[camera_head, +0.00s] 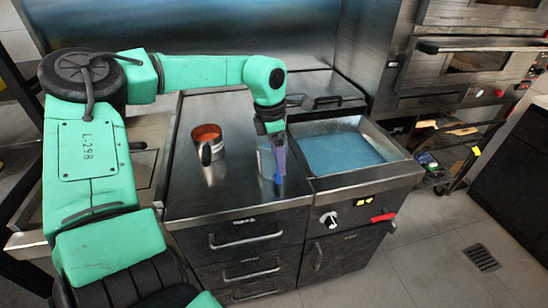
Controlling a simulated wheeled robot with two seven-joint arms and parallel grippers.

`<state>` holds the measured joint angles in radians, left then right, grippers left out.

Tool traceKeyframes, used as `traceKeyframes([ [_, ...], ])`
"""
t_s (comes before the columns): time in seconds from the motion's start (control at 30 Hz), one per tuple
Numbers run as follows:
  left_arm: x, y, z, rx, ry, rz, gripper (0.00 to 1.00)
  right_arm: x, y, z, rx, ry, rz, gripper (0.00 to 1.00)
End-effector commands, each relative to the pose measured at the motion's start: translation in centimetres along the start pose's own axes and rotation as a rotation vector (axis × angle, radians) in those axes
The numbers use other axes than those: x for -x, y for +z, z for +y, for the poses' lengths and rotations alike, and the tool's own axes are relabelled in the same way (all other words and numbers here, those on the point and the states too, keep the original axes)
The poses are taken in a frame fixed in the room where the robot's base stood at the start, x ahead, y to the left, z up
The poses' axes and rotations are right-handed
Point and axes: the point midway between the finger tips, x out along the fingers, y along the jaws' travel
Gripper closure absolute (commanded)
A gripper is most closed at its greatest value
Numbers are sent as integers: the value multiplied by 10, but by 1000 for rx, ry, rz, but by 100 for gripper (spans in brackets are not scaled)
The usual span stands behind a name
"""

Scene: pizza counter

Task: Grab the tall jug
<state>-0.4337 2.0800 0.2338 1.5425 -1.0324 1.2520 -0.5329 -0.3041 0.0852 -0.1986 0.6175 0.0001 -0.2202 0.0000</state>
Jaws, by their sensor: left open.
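A metal jug (213,172) with a dark handle and an orange-red inside stands upright on the steel counter top (213,112). A second grey, cylinder-like vessel (264,161) stands to its right, near the counter's right edge. My left gripper (277,176) points down at this second vessel and covers its right part. The gripper is open. I cannot tell whether its fingers touch the vessel or go around it, nor which vessel is the taller. My right gripper is not in view.
A fryer-like unit with a blue-filled basin (342,153) adjoins the counter on the right. Drawers (245,236) are below the counter top. A steel oven (462,68) stands at the back right. The counter's front left part is clear.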

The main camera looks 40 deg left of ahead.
Motion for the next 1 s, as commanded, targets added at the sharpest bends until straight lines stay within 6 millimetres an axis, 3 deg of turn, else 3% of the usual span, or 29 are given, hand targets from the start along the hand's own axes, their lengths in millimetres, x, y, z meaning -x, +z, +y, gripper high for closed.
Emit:
traceKeyframes([
  [0.03,-6,-1,0,1,-5,5,11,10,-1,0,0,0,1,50],
  [0.17,-27,0,0,1,-2,1,11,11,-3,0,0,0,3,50],
  [0.37,-30,0,1,1,0,-1,11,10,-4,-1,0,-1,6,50],
  [0.47,-30,0,1,1,0,0,46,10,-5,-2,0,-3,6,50],
  [0.6,-30,0,1,1,-1,0,99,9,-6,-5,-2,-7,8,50],
  [1.0,-29,0,1,1,1,-2,100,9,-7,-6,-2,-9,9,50],
])
